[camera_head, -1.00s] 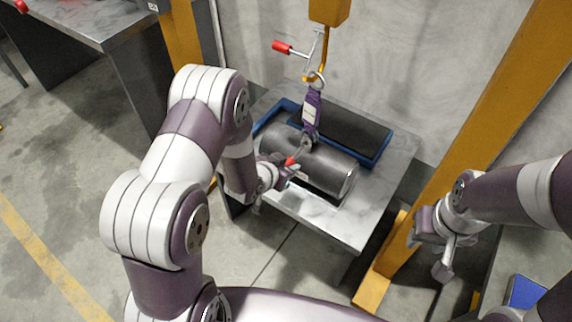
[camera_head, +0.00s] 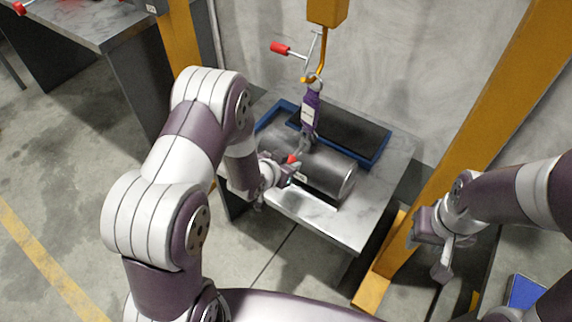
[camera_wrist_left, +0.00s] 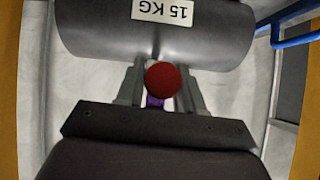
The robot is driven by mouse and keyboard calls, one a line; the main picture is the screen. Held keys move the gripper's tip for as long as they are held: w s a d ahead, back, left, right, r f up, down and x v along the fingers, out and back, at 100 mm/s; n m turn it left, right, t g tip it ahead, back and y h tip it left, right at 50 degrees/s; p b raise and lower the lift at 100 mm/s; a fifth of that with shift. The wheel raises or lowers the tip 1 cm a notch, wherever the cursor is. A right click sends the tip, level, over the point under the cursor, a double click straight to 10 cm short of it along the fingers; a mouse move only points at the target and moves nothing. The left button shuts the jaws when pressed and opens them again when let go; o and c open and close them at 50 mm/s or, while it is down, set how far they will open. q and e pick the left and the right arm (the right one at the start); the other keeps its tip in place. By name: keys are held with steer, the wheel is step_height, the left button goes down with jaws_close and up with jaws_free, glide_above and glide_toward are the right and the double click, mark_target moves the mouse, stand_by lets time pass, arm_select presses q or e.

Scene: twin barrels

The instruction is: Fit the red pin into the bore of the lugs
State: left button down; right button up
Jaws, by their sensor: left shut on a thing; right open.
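The red pin shows as a round red end (camera_wrist_left: 163,79) between the fingers of my left gripper in the wrist view, and as a small red spot (camera_head: 291,159) in the head view. My left gripper (camera_head: 286,170) is shut on it, close beside the grey barrel (camera_head: 328,175). The lugs and their bore are not clearly visible; the gripper and strap end cover that part of the barrel. A purple strap (camera_head: 310,112) hangs from the yellow hook (camera_head: 316,77) down to the barrel's top. My right gripper (camera_head: 428,256) is open and empty, away from the table.
The barrel, labelled 15 KG (camera_wrist_left: 163,10), lies on a metal table (camera_head: 378,200). A blue-rimmed tray (camera_head: 377,155) lies behind it. A yellow post (camera_head: 480,125) stands between the table and my right arm. A red-handled lever (camera_head: 281,48) hangs near the hook.

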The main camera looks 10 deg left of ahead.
mark_target(297, 152)
arm_select(q)
steer(key=shift+w+d+b, duration=0.15)
steer(key=shift+w+d, duration=0.15)
steer(key=shift+w, duration=0.5)
steer(key=shift+w+d+b, duration=0.15)
steer(key=shift+w+d, duration=0.15)
steer(key=shift+w, duration=0.45)
steer(key=shift+w+d+b, duration=0.15)
steer(key=shift+w+d, duration=0.15)
steer(key=shift+w, duration=0.5)
steer(key=c, duration=0.6)
jaws_free()
steer(key=p+v, duration=0.2)
steer(key=v, duration=1)
steer(key=shift+s+a+r+p, duration=0.1)
steer(key=shift+s+r+p, duration=0.05)
steer(key=shift+s+p, duration=0.15)
steer(key=shift+w, duration=0.1)
